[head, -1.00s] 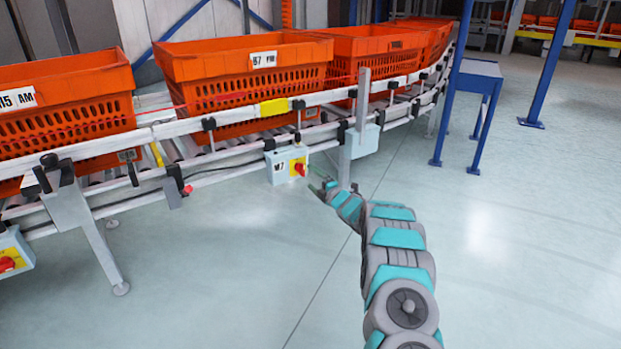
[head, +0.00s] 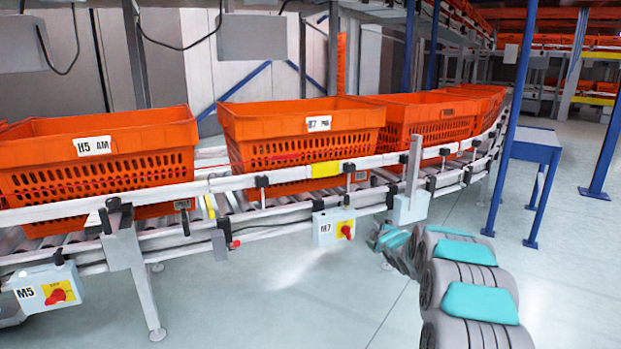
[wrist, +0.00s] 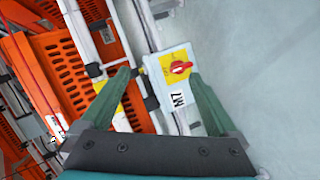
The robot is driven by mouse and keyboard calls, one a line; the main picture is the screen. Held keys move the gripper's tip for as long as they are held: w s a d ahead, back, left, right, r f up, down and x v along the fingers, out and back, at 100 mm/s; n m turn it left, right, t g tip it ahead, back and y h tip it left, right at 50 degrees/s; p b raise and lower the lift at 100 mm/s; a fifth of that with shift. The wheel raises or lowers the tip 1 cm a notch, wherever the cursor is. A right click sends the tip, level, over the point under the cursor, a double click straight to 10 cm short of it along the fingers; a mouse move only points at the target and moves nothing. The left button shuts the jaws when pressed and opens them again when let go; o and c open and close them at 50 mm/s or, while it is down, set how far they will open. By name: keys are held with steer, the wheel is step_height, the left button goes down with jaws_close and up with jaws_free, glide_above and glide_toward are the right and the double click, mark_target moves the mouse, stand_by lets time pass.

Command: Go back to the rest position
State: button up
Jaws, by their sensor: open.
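My gripper (wrist: 158,98) is open in the wrist view, its two green fingers spread apart with nothing held between them. Beyond the fingertips is the M7 switch box (wrist: 172,82), pale, with a yellow plate and a red rotary knob (wrist: 180,67). In the head view the M7 box (head: 334,228) hangs under the conveyor rail, its red knob on the right side. My arm (head: 462,283) reaches up from the lower right toward the conveyor. The gripper's fingers are too small and covered to make out in the head view.
A roller conveyor with a white rail (head: 300,176) crosses the view and carries several orange totes, among them one marked B7 (head: 300,125). A second box, M5 (head: 46,291), hangs at lower left. A blue-legged table (head: 535,150) stands right. Open floor (head: 560,270) lies at right.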

steer(key=s+a+r+m+g+h, duration=0.15)
steer(key=s+m+g, duration=0.35)
steer(key=s, duration=1.9)
steer(key=s+a+m+g, duration=0.3)
steer(key=s+m+g, duration=0.25)
steer(key=s, duration=1.75)
steer(key=s+a+r+m+g, duration=0.15)
steer(key=s+m+g, duration=0.35)
steer(key=s, duration=1.9)
step_height(320, 180, up, 13)
steer(key=p, duration=1.3)
steer(key=shift+a+f, duration=0.15)
steer(key=shift+f, duration=0.05)
steer(key=shift+s+g, duration=0.1)
steer(key=shift+g, duration=0.15)
